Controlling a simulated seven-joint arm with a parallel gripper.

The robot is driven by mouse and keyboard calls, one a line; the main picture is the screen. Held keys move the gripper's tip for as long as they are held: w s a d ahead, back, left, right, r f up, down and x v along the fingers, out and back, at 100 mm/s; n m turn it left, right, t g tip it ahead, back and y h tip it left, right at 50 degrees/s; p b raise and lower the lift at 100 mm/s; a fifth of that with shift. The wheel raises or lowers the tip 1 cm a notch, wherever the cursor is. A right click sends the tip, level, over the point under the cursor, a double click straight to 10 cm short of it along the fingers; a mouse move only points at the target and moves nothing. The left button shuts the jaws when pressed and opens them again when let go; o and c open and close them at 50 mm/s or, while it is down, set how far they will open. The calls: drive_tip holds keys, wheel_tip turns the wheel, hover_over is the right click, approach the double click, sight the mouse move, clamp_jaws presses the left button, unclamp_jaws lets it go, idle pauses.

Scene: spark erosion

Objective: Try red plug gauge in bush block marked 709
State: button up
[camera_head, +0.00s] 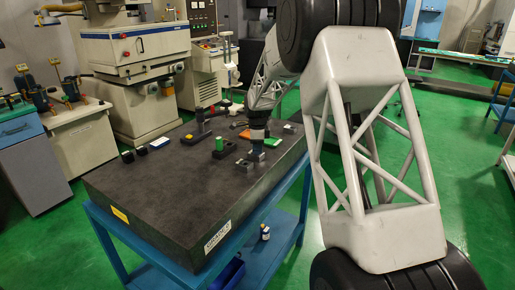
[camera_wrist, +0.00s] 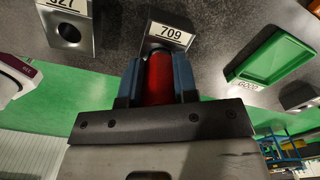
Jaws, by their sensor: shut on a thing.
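My gripper (camera_wrist: 157,80) is shut on the red plug gauge (camera_wrist: 159,78), a red cylinder held between its two blue fingers in the wrist view. The bush block marked 709 (camera_wrist: 178,22) is a grey block just beyond the gauge's far end, with its white label facing up in that view. The gauge and fingers cover the block's near part, so its bore is hidden. I cannot tell whether the gauge tip is in the bore, touching or just apart. In the head view my gripper (camera_head: 257,148) is low over the blocks near the slab's right side; the red gauge is not distinct there.
A second bush block marked 327 (camera_wrist: 83,42), with an open round bore, stands to the left. A green tray (camera_wrist: 273,58) by a GOOD label lies to the right. On the dark slab (camera_head: 150,192), a green plug gauge (camera_head: 219,144) stands nearby. The slab's front left is clear.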

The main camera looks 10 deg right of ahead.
drive_tip(key=shift+r, duration=0.3)
drive_tip(key=shift+r, duration=0.35)
drive_tip(key=shift+r, duration=1.35)
drive_tip(key=shift+r, duration=0.35)
drive_tip(key=shift+r, duration=0.15)
